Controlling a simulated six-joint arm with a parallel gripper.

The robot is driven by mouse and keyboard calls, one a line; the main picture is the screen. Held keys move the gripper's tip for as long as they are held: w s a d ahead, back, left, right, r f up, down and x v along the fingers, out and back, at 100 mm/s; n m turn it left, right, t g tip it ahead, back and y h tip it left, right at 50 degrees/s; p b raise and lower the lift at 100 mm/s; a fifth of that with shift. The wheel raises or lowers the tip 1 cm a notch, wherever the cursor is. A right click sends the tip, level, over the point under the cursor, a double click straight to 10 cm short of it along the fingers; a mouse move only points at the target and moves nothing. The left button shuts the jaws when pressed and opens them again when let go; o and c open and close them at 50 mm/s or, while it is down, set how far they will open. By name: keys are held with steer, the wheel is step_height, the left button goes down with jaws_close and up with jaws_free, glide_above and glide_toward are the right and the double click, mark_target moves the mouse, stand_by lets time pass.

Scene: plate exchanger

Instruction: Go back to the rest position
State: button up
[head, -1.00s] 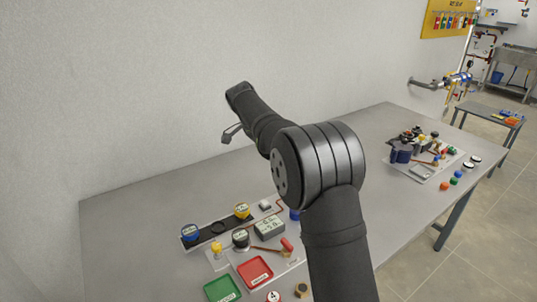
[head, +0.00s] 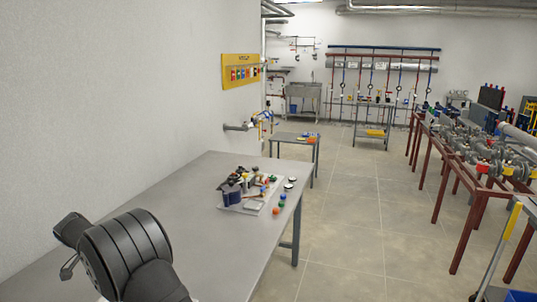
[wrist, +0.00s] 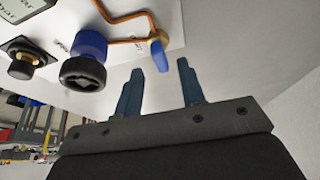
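My gripper (wrist: 158,82) shows in the wrist view with its two blue-grey fingers spread apart and nothing between them. In the head view only part of my arm shows at the lower left, beside the wall, with a bit of the gripper (head: 69,267) at its left edge. In the wrist view a white board with a blue-and-black knob (wrist: 86,62), a black knob (wrist: 25,60) and a copper pipe with a blue handle (wrist: 159,54) lies beyond the fingers. The fingertips appear apart from these parts.
The grey table (head: 165,190) runs along the wall. A board with small parts (head: 245,207) sits at its far end, with small coloured buttons beside it. A yellow panel (head: 240,71) hangs on the wall. Open floor (head: 350,225) lies to the right, before pipework on red stands (head: 480,165).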

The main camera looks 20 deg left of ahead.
steer(key=shift+x, duration=1.45)
steer(key=v, duration=1.8)
steer(key=x, duration=1.7)
steer(key=shift+w+f, duration=0.1)
steer(key=shift+f, duration=0.1)
steer(key=shift+w+f, duration=0.15)
steer(key=shift+f, duration=0.1)
steer(key=n, duration=0.1)
steer(key=n+y, duration=0.1)
steer(key=n, duration=0.1)
steer(key=shift+d+n, duration=0.2)
steer(key=shift+n, duration=0.1)
steer(key=shift+w+d+n+g+y, duration=0.1)
steer(key=shift+n+g+y, duration=0.3)
steer(key=shift+n, duration=0.9)
steer(key=shift+d+n+g+y, duration=0.1)
steer(key=shift+n+y, duration=0.6)
steer(key=shift+n, duration=0.6)
